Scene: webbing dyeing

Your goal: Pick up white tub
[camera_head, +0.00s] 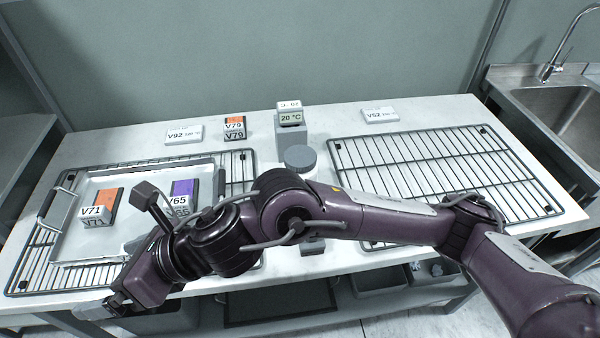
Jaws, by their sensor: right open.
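A shallow whitish tub (112,240) lies on the left wire rack. A grey handle (60,207) shows at its left end. In it are an orange block labelled V71 (107,197) and a purple block labelled V65 (183,188). My right arm reaches across from the right and covers the tub's lower right part. My right gripper (92,310) is open at the lower left, near the table's front edge, below the tub and apart from it. My left gripper is not in view.
An empty wire rack (430,165) lies on the right of the table. A grey device reading 20 °C (291,119), a round grey part (300,157), a V79 block (234,128) and labels V92 (185,134) and V52 (380,115) stand behind. A sink (560,115) is at the right.

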